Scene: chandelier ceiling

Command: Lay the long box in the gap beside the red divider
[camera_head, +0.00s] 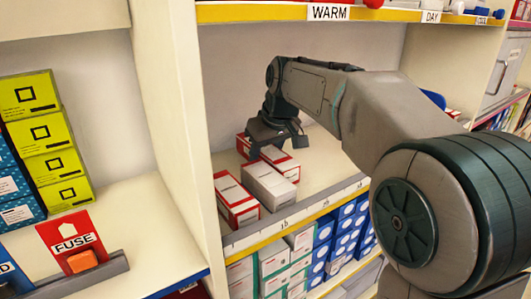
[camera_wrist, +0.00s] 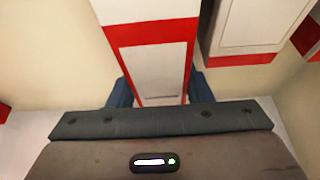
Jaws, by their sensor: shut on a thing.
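My gripper (camera_head: 275,146) reaches down into the middle shelf bay. In the wrist view its two blue fingers sit on either side of a red-and-white long box (camera_wrist: 152,62), shut on it. In the head view the red-and-white box (camera_head: 285,164) under the gripper is partly hidden by the fingers and by a grey box in front. I cannot tell whether it is clear of the shelf. A red upright plate marked FUSE (camera_head: 70,233) stands in the left bay; I cannot tell whether it is the red divider.
A grey-white box (camera_head: 270,186) and another red-and-white box (camera_head: 237,199) stand near the held one. A tall cream upright (camera_head: 175,110) parts the two bays. Yellow boxes (camera_head: 45,140) are stacked at far left.

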